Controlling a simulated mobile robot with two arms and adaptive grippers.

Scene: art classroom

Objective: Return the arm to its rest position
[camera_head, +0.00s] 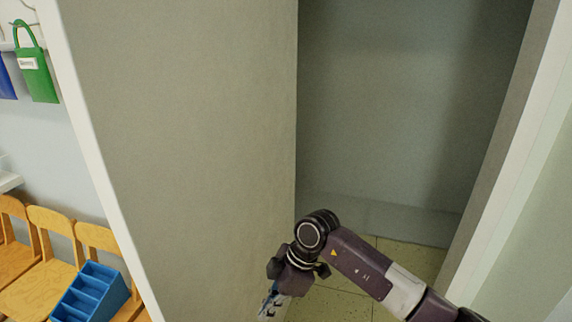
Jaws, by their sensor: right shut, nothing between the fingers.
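My right arm comes in from the lower right, and its dark wrist bends down towards the bottom of the view. My right gripper (270,303) is at the bottom centre, close in front of the lower part of a large grey panel (190,140). Its fingers are small in the picture and partly cut off by the lower edge; they look shut with nothing held. I cannot tell whether it touches the panel. My left gripper is not in view.
Right of the panel is an open, empty grey recess (400,110) with a pale frame (535,130) on its right. Pale floor tiles (335,303) show below. Wooden chairs (45,270), a blue compartment tray (92,292) and a green hanging bag (38,72) are at the left.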

